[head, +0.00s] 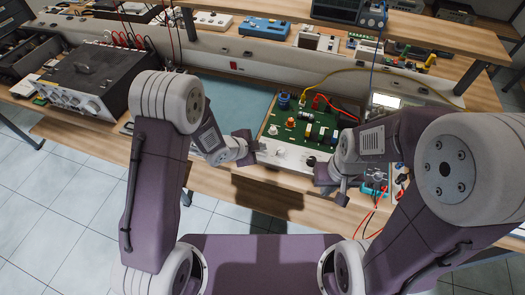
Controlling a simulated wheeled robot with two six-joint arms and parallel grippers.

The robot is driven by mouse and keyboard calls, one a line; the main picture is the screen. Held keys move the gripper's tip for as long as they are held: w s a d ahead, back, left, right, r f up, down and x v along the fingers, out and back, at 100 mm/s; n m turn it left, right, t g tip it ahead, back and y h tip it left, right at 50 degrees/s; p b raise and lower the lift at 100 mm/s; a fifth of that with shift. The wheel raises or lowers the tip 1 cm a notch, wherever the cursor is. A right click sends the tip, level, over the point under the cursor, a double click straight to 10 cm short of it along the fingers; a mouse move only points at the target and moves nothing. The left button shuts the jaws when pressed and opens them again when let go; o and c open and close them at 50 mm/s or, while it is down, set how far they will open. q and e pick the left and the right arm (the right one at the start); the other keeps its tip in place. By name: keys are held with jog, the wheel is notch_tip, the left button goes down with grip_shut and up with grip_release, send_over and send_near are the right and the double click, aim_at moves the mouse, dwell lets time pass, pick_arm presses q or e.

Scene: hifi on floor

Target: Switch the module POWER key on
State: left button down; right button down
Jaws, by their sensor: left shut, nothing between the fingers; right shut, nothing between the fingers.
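The module, a green circuit board (297,128) with a pale front panel (277,154), lies on the wooden bench, with blue, orange and yellow parts on top. Small knobs or keys show on the front panel; I cannot tell which is the POWER key or how it is set. My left gripper (249,148) is shut and empty, close to the left end of the panel; I cannot tell if it touches. My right gripper (333,187) is shut and empty, in front of the module's right end, near the bench edge. My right arm hides part of the module's right side.
A black-topped instrument (92,75) with knobs stands at the left. A blue mat (232,100) lies left of the module. Yellow and red cables (330,103) run from the board. A small blue box (374,180) with leads sits right of my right gripper. A raised shelf holds more equipment.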

aim_at(260, 154)
pick_arm(q)
notch_tip(260, 154, up, 6)
jog(key=p, duration=0.4)
jog(key=shift+p, duration=0.3)
